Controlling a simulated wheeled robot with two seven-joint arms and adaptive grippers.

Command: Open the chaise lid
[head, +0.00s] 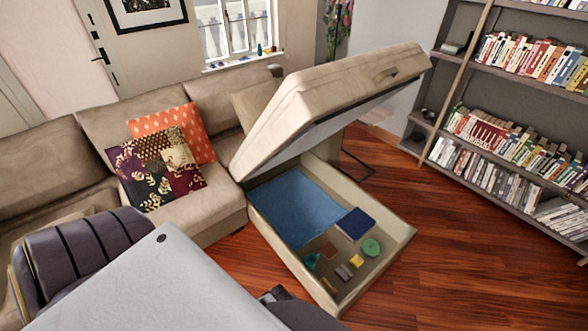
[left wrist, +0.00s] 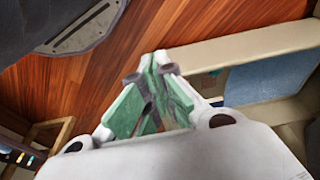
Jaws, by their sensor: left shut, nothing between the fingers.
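The chaise lid (head: 325,100) is a beige cushioned panel on the sofa's chaise. It stands tilted up at a steep angle, with a strap handle (head: 385,74) near its raised end. Below it the storage box (head: 398,238) is open, and its inside shows. My left gripper (left wrist: 155,62) is shut and empty in the left wrist view. There it is above the wood floor, beside the box's pale rim (left wrist: 250,45), apart from the lid. In the head view my arm hides the left fingers. My right gripper is in neither view.
The box holds a blue cloth (head: 293,205), a dark blue book (head: 355,224), a green round item (head: 371,247) and several small things. Cushions (head: 160,170) lie on the sofa. A bookshelf (head: 425,130) stands at right. Wood floor (head: 465,255) is clear between.

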